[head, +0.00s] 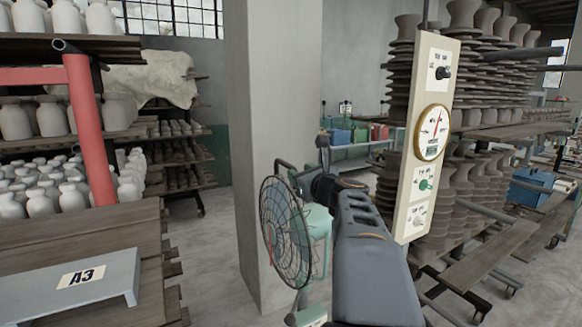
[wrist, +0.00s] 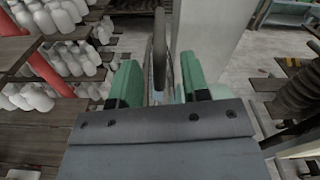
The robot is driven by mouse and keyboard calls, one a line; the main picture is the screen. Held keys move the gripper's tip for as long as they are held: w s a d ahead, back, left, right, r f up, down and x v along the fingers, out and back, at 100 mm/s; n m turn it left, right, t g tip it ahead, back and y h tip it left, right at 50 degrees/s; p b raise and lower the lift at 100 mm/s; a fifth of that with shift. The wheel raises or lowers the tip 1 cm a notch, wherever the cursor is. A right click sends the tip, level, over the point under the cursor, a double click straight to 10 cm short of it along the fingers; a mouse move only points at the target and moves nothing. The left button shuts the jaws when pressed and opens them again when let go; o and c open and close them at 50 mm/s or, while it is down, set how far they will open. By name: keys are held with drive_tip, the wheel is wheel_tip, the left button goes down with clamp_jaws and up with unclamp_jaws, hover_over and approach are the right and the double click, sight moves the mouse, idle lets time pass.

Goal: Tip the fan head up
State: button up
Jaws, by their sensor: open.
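The fan (head: 287,232) has a round dark wire cage seen at an angle in the head view, with a pale teal motor housing (head: 318,238) behind it. A dark handle (head: 284,168) shows above the cage. My gripper (head: 318,180) is at the top of the fan head, partly hidden by my own arm. In the wrist view, my gripper (wrist: 160,88) is open, its two green fingers wide apart. A dark upright bar (wrist: 160,50), seemingly the fan's handle, stands between them with space on both sides. Contact cannot be told. The fan's lower part is mostly hidden.
A concrete pillar (head: 275,80) stands close behind the fan. A tall panel with a gauge (head: 422,130) stands to the right.

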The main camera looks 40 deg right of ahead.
drive_tip(key=shift+w+d+p, duration=0.2)
drive_tip(key=shift+w, duration=1.25)
drive_tip(key=shift+w+d+p, duration=0.2)
drive_tip(key=shift+w, duration=1.25)
clamp_jaws()
